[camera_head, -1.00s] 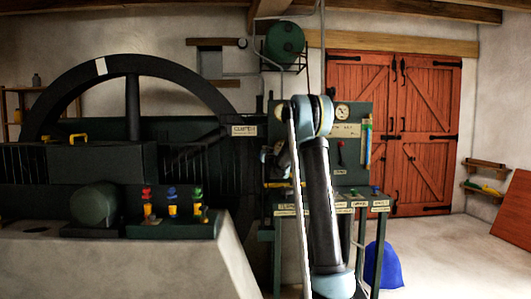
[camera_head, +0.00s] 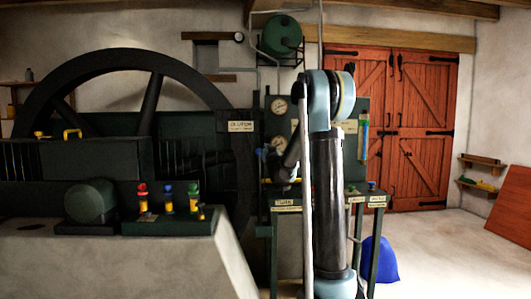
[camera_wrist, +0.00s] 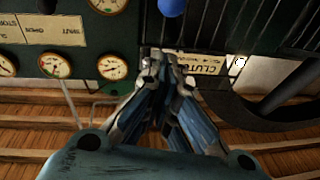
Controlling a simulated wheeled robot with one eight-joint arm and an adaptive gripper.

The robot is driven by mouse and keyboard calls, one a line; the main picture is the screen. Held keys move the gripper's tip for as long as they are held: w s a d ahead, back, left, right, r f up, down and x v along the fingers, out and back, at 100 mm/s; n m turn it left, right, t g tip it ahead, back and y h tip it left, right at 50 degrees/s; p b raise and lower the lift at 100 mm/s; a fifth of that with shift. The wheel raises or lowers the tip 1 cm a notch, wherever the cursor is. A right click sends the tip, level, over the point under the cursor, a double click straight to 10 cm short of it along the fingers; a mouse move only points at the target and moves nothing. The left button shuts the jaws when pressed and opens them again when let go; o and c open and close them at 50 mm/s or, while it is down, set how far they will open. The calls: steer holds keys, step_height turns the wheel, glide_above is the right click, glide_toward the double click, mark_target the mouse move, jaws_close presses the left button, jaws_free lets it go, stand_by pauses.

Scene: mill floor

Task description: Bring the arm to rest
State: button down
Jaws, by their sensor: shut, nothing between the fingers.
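My arm (camera_head: 328,205) stands in front of the green control panel in the head view, its elbow raised beside the gauges and its upper link upright. My gripper (camera_wrist: 163,62) shows in the wrist view with its blue-grey fingers drawn together at the tips and nothing between them. It points toward the panel, near the clutch label (camera_wrist: 205,70) and below a blue knob (camera_wrist: 172,7); I cannot tell its exact distance from them. In the head view the gripper is mostly hidden behind my arm.
A big dark flywheel (camera_head: 40,97) stands at the left. Red, blue and green-topped valves (camera_head: 167,198) sit on the machine in front. A blue sack (camera_head: 382,262) lies right of the panel's legs. Open floor (camera_head: 450,260) lies before the red doors (camera_head: 420,140).

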steer(key=s+d+f+g, duration=0.3)
steer(key=s+f, duration=0.8)
steer(key=s, duration=0.9)
steer(key=s+d+f+g+h, duration=0.1)
steer(key=s+d+f+g, duration=0.2)
steer(key=s+f+g, duration=0.5)
steer(key=s+d+f+g+h, duration=0.1)
steer(key=s+d+f+g, duration=0.2)
steer(key=s+f, duration=1)
steer(key=s+g, duration=0.3)
steer(key=s, duration=1.8)
steer(key=shift+d+f, duration=0.15)
steer(key=shift+f, duration=0.25)
steer(key=shift+w+f+g, duration=0.2)
steer(key=shift+w+g, duration=0.1)
steer(key=shift+w, duration=0.2)
